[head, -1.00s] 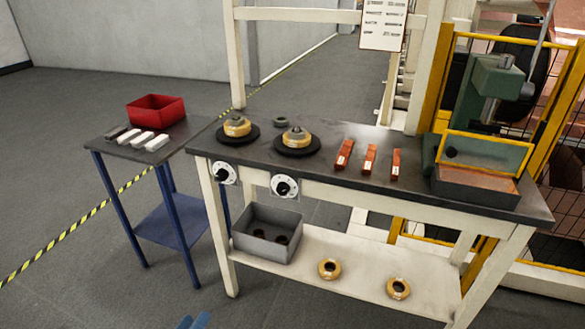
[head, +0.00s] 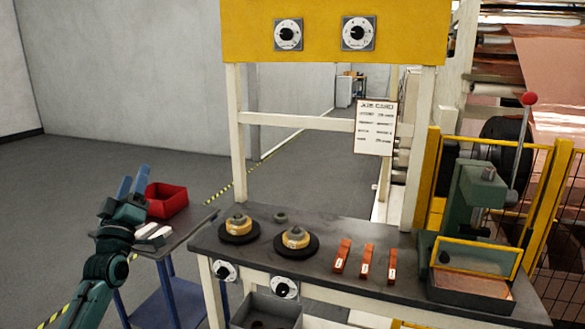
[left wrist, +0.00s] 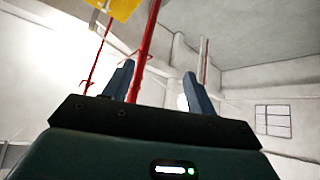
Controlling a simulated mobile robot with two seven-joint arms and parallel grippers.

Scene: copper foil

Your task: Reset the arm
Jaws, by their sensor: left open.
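My left gripper (head: 132,188) is raised at the left of the head view, its blue fingers pointing up and apart. It is open and empty, in front of the small side table and partly covering it. In the left wrist view the two fingers (left wrist: 158,88) stand wide apart with nothing held between them; walls, red pipes and ceiling lie beyond. My right gripper is in neither view.
The side table (head: 190,228) carries a red bin (head: 167,201) and white blocks. The dark-topped workbench (head: 335,225) holds two round stations (head: 296,238), several copper-coloured pieces (head: 367,261) and a green press (head: 478,208). A grey bin (head: 268,309) sits below. Floor at far left is clear.

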